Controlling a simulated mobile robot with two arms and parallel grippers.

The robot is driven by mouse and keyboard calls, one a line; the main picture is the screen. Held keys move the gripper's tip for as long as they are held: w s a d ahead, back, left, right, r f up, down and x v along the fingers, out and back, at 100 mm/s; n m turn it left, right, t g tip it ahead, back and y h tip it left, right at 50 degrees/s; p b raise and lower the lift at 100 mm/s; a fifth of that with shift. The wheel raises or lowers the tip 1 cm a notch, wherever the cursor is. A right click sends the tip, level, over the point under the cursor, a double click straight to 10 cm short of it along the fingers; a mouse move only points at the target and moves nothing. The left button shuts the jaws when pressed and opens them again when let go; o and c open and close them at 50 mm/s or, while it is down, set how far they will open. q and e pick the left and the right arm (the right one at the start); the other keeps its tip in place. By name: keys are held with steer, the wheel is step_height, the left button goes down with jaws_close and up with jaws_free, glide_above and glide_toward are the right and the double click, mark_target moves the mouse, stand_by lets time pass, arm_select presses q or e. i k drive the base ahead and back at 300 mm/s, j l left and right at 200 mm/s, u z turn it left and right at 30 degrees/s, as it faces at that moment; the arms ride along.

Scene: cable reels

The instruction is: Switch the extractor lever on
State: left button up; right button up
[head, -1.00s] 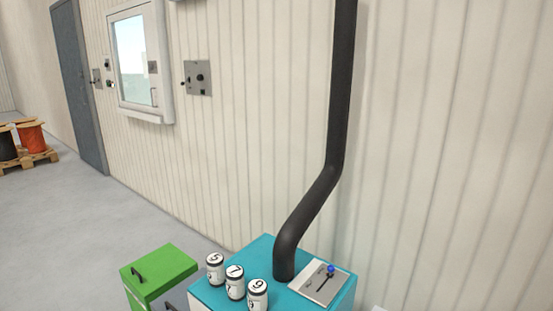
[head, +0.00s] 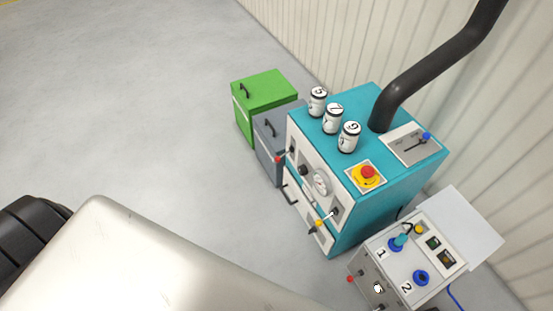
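The extractor lever, with a blue knob (head: 426,136), sits on a grey plate (head: 404,149) on top of the teal machine (head: 346,201), beside the black duct (head: 432,68). Its dark shaft lies low across the plate, with the knob toward the plate's right end. The labels on the plate are too small to read. Neither of my grippers is in the head view.
Three numbered canisters (head: 333,119) and a red emergency button (head: 367,172) are on the machine's top. A green cabinet (head: 262,105) and a grey cabinet (head: 275,135) stand left. A smaller panel unit (head: 400,262) stands at front right. Floor (head: 130,110) at left is clear.

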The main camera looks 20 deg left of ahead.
mark_target(278, 159)
steer(key=z, duration=0.3)
steer(key=j+z, duration=0.35)
steer(key=j, duration=0.25)
steer(key=j+z, duration=0.4)
steer(key=j, duration=0.8)
steer(key=k+j+z, duration=0.1)
steer(key=j, duration=0.5)
steer(key=k+j, duration=0.1)
steer(key=j, duration=0.45)
